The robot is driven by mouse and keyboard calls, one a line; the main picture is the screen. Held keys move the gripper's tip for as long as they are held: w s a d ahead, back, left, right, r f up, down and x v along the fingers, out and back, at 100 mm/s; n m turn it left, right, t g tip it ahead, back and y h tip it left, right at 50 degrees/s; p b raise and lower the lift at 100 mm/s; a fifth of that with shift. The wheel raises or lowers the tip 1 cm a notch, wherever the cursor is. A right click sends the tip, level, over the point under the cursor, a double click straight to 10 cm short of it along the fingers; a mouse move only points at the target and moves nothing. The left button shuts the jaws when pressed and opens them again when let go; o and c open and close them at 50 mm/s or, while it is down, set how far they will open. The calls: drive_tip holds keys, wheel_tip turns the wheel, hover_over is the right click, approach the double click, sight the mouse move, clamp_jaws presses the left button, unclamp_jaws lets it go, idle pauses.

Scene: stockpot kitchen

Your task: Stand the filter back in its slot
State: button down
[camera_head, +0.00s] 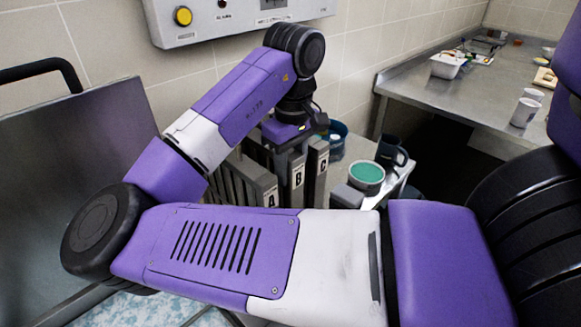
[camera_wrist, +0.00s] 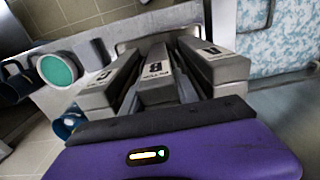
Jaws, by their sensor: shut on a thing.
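Three grey slab-like filters with lettered end labels stand side by side in the head view: A (camera_head: 268,195), B (camera_head: 297,178) and C (camera_head: 320,165). My gripper (camera_head: 289,146) is over the top of filter B and shut on it. In the wrist view, filter B (camera_wrist: 157,84) runs straight out from the dark edge of my gripper (camera_wrist: 160,112), between the two others. My arm covers the lower ends of the filters and the slot in the head view, so I cannot tell how deep B sits.
A green-topped round container (camera_head: 367,172), a dark mug (camera_head: 392,152) and a blue tub (camera_head: 338,138) stand close right of the filters. A wall control box (camera_head: 235,15) hangs above. A steel panel (camera_head: 75,165) stands left. A steel counter (camera_head: 440,95) with cups lies at right.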

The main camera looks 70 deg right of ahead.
sight(292, 154)
drive_tip(key=shift+f, duration=0.15)
drive_tip(key=c, duration=0.8)
unclamp_jaws()
drive_tip(key=shift+c, duration=0.2)
wheel_tip(292, 154, up, 8)
drive_tip(key=shift+s+f, duration=0.1)
drive_tip(key=shift+s, duration=0.05)
